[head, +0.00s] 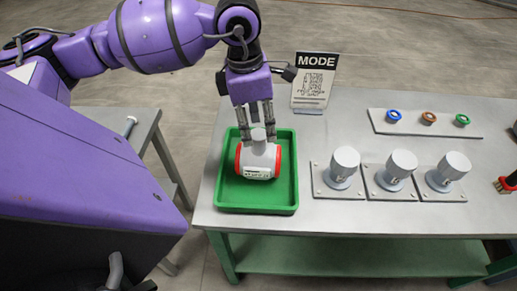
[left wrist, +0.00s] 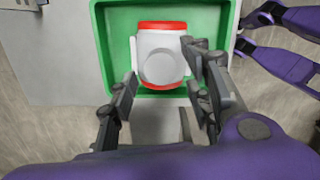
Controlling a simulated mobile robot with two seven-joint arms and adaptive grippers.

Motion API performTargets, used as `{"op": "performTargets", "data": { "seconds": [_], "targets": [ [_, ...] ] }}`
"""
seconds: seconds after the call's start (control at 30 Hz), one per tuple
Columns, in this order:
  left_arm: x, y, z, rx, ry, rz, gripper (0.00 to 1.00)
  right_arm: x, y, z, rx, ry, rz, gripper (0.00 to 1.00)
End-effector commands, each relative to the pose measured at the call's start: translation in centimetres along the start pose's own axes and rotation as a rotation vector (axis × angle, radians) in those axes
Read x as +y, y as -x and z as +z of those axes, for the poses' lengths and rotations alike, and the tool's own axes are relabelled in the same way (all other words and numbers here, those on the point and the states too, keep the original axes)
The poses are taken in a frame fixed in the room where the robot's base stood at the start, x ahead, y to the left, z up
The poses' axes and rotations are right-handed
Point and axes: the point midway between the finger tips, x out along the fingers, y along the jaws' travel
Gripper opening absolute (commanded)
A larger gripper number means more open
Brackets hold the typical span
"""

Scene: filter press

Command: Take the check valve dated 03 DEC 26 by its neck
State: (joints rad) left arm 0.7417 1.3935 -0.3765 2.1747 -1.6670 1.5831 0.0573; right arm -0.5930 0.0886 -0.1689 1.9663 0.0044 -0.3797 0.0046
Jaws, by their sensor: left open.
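A check valve with a pale grey body and red end rings (head: 239,160) sits in a green tray (head: 285,208), its grey neck pointing up. A small label on its front is too small to read, so I cannot tell the date. My left gripper (head: 256,122) points down over the valve, open, its fingers on either side of the neck. In the left wrist view the round neck top (left wrist: 163,68) lies between the open fingers (left wrist: 160,68); I cannot tell whether either touches it.
Right of the tray, three grey cylindrical pieces (head: 399,165) stand on square plates. Behind them a pale strip (head: 425,124) holds blue, orange and green rings. A MODE sign (head: 313,82) stands behind the tray. A red and black object (head: 508,183) is at the right edge.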

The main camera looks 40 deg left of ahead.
Motion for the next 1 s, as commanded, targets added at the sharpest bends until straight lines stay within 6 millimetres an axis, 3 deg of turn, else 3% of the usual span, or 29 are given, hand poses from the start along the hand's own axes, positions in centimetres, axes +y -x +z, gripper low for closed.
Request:
{"op": "performTargets", "data": {
  "seconds": [0.33,0.63,1.0],
  "targets": [
    [0.2,-4.6,-0.2,-0.004,0.0,-0.002,0.46,-0.4,0.3,-0.6,0.004,0.001,-0.01,0.42],
    [0.2,-5.2,-0.2,-0.003,0.0,-0.001,0.46,-0.9,0.2,-0.8,0.006,-0.009,-0.014,0.42],
    [0.2,-5.2,-0.2,-0.003,0.0,-0.002,0.0,-0.9,0.1,-1.3,0.015,-0.012,-0.012,0.42]
  ]
}}
